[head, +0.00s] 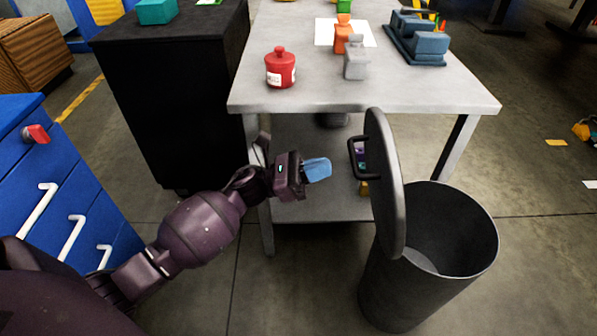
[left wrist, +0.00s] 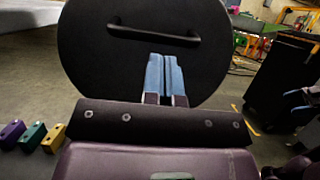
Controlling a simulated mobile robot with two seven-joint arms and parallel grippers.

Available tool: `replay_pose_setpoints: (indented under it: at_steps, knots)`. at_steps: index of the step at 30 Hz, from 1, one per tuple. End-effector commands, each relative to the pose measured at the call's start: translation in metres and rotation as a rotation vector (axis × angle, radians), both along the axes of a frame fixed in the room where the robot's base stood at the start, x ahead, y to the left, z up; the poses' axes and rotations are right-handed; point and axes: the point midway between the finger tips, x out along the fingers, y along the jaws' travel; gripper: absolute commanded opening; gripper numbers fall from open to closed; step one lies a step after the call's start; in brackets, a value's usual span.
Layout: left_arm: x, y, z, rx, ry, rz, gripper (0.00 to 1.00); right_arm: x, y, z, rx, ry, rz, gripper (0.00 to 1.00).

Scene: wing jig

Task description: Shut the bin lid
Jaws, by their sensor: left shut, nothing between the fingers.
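The dark bin (head: 432,255) stands on the floor at the right of the head view, its mouth open. Its round lid (head: 385,185) stands upright at the bin's left rim, with a bar handle (head: 358,158) facing left. In the left wrist view the lid (left wrist: 100,60) fills the upper middle, its handle (left wrist: 152,33) above my fingertips. My left gripper (head: 318,169) is shut and empty, with blue fingers, left of the lid and apart from it in the head view. The left wrist view also shows the shut fingers (left wrist: 165,75) in front of the lid. My right gripper is not in view.
A grey table (head: 310,98) stands behind the bin, holding a red jar (head: 280,68), small blocks and a blue fixture (head: 418,45). A black cabinet (head: 170,100) and blue drawers (head: 60,170) are at left.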

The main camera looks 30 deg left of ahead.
Motion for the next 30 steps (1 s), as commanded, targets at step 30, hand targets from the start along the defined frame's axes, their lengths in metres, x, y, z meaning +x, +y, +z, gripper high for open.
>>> replay_pose_setpoints:
  at_steps: [30]
  knots:
    - [0.026,-0.038,0.026,0.036,0.016,-0.001,0.00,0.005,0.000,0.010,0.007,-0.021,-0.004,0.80]
